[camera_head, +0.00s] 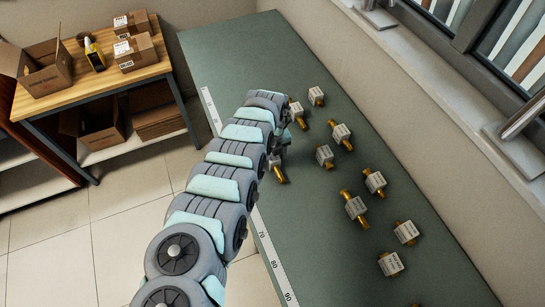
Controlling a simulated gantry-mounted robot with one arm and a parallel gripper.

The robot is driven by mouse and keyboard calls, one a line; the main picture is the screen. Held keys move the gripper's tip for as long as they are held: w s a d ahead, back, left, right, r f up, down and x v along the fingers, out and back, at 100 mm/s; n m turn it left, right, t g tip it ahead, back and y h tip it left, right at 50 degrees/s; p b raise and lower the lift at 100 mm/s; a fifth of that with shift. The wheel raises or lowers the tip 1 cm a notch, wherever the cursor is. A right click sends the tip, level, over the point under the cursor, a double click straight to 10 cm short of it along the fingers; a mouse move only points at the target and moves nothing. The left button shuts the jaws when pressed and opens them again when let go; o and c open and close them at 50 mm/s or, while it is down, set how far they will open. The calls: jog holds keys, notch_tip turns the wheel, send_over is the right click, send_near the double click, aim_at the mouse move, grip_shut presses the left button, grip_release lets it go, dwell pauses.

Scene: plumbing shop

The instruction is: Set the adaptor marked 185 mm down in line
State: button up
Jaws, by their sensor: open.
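Several brass adaptors with pale labelled blocks are spread over the green bench top (240,60). The label print is too small to read, so I cannot tell which one is marked 185 mm. My gripper (281,150) is at the end of my arm, low over the bench's left part, and mostly hidden by my arm. It is open. One adaptor (277,169) lies just below it in the picture, by the ruler strip (272,262); I cannot tell if they touch. Another adaptor (298,112) is just above right of my gripper, partly covered.
More adaptors lie to the right, including a far one (316,96), a middle one (342,135) and a near one (391,264). A window wall bounds the bench at right. A wooden table (100,85) with cardboard boxes (45,70) stands at left. The far bench is clear.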

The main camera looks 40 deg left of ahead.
notch_tip(320, 180, up, 12)
dwell(0.6)
